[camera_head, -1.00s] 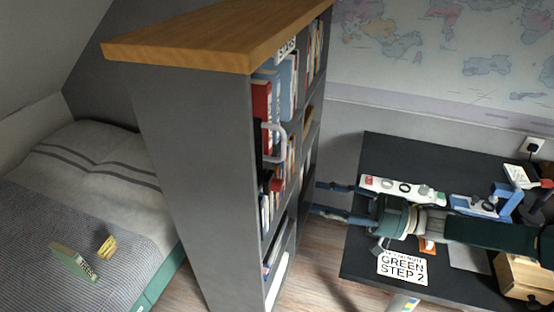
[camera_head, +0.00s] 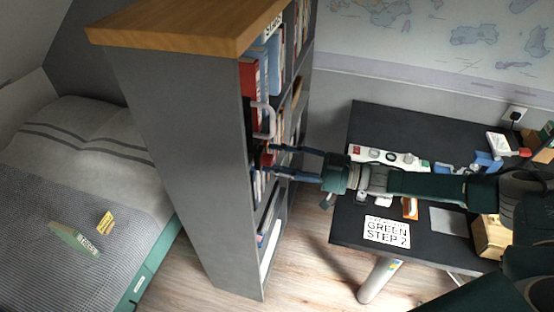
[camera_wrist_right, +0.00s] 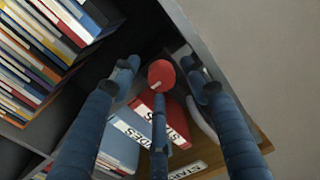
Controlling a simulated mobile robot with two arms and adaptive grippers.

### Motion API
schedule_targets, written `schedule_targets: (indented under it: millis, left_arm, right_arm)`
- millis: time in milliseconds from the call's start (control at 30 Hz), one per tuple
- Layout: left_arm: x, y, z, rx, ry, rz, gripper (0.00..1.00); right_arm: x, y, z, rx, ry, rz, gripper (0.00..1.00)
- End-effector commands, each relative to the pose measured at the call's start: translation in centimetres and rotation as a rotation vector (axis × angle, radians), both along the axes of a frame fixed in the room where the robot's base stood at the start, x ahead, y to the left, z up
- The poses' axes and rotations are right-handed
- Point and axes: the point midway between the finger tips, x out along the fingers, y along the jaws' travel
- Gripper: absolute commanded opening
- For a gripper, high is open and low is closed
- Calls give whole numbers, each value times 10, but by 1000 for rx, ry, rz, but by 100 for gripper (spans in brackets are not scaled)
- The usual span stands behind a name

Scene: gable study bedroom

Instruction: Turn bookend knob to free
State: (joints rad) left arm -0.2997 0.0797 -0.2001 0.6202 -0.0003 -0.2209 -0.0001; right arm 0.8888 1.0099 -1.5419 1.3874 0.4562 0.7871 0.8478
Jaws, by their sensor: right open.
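A round red knob (camera_wrist_right: 161,74) with a pale mark shows in the wrist view, in front of the books on the bookcase (camera_head: 180,170). My right gripper (camera_head: 273,160) is open, its fingers pointing left into the bookcase's open side. In the wrist view its fingers (camera_wrist_right: 160,82) spread around the knob, one on each side and one below; I cannot tell whether they touch it. A red binder labelled SLIDES (camera_wrist_right: 160,118) is behind the fingers. A grey curved handle (camera_head: 268,120) is above the gripper. The bookend's body is mostly hidden. My left gripper is not in view.
Rows of books (camera_wrist_right: 38,50) fill the shelves. A black desk (camera_head: 370,125) stands to the right with a GREEN STEP 2 card (camera_head: 387,232), a white panel with knobs (camera_head: 388,157) and a wooden box (camera_head: 490,236). A bed (camera_head: 70,150) is to the left. Wooden floor lies between bookcase and desk.

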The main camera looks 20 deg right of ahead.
Motion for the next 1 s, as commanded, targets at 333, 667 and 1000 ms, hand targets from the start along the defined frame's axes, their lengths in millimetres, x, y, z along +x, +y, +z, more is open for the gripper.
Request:
schedule_targets:
  millis: [333,667,1000]
  left_arm:
    - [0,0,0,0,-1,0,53]
    - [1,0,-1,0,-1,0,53]
    - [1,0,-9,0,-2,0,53]
  right_arm:
    - [0,0,0,0,0,1,16]
    - [-1,0,-2,-11,-13,1,1]
    - [-1,0,-3,-109,-158,2,1]
